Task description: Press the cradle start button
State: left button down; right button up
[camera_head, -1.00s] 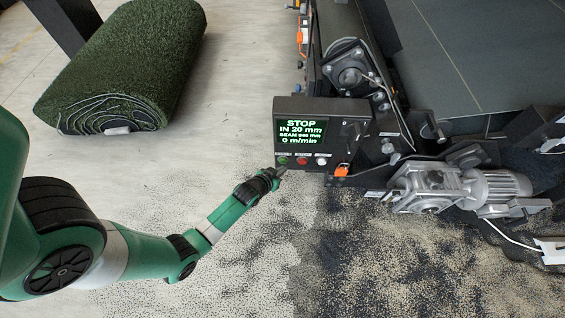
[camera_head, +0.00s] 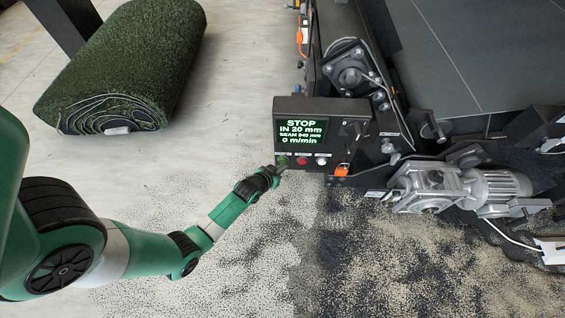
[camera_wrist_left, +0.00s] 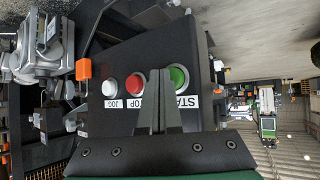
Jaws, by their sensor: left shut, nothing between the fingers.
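A dark control box (camera_head: 345,112) carries a lit screen (camera_head: 301,131) reading STOP, IN 20 mm, SEAM 940 mm, 0 m/min. Under the screen are a green button (camera_head: 283,160), a red button (camera_head: 302,160) and a white button (camera_head: 321,161). In the left wrist view the green button (camera_wrist_left: 180,76) is labelled START, partly covered by my fingers. My left gripper (camera_head: 282,169) is shut and empty, its tips just below the green button. In the left wrist view its fingertips (camera_wrist_left: 160,72) overlap the green button's edge; contact cannot be told. My right gripper is not seen.
A rolled length of turf (camera_head: 125,65) lies on the floor at the upper left. Granules cover the floor below.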

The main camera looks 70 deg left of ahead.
pick_arm(q)
jog(key=shift+w+a, duration=0.1)
jog(key=shift+a, duration=0.2)
jog(key=shift+d, duration=0.15)
jog(key=shift+s+d+p, duration=0.3)
jog(key=shift+d, duration=0.3)
jog(key=shift+d, duration=0.1)
jog(key=d, duration=0.1)
jog(key=s+d, duration=0.1)
jog(key=d, duration=0.1)
jog(key=s+d, duration=0.1)
jog(key=d, duration=0.1)
jog(key=shift+s+d, duration=0.1)
jog(key=shift+s, duration=0.1)
jog(key=shift+r, duration=0.1)
dwell(0.8)
